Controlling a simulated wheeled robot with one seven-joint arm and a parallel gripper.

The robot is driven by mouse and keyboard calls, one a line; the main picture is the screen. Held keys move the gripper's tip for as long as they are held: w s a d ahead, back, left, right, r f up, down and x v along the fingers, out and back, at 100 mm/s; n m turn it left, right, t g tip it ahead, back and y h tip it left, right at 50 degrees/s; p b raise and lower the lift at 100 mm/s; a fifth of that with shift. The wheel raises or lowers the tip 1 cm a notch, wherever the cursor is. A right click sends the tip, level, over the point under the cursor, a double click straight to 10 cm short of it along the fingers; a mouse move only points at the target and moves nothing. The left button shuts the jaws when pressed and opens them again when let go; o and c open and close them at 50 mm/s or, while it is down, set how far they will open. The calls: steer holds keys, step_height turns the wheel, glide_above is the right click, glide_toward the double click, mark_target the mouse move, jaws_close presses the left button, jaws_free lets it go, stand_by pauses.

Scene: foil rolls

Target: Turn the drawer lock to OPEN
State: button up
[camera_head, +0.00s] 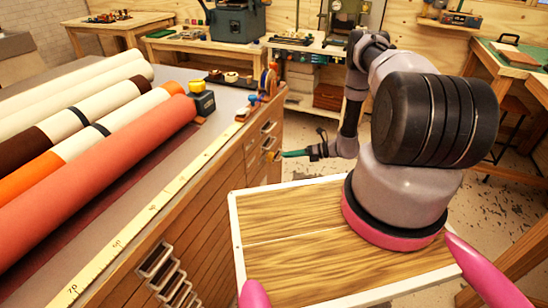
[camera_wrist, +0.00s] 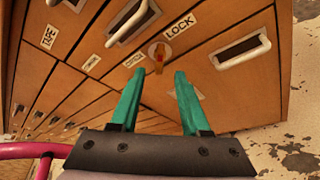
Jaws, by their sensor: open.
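The drawer lock (camera_wrist: 160,50) is a small round plate with an orange-red turn knob on the wooden cabinet front. A white LOCK label (camera_wrist: 179,26) is just above and right of it in the wrist view. A smaller label (camera_wrist: 134,59) lies to its left, its word too small to read surely. The knob's long side runs roughly up and down in the picture. My gripper (camera_wrist: 160,74) is open, with its teal fingers apart and the knob showing between and just beyond the tips. Contact cannot be told. The head view shows my gripper (camera_head: 288,154) beside the cabinet's far end.
The cabinet (camera_head: 200,222) has several drawers with metal handles; one handle (camera_wrist: 240,50) is right of the lock, another (camera_wrist: 134,22) left. Fabric-like rolls (camera_head: 100,180) and a yellow ruler (camera_head: 150,207) lie on top. Open floor (camera_head: 310,165) is right of the cabinet.

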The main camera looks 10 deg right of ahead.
mark_target(270, 157)
steer(key=x, duration=0.6)
steer(key=shift+a, duration=0.3)
steer(key=shift+w, duration=0.1)
jaws_close()
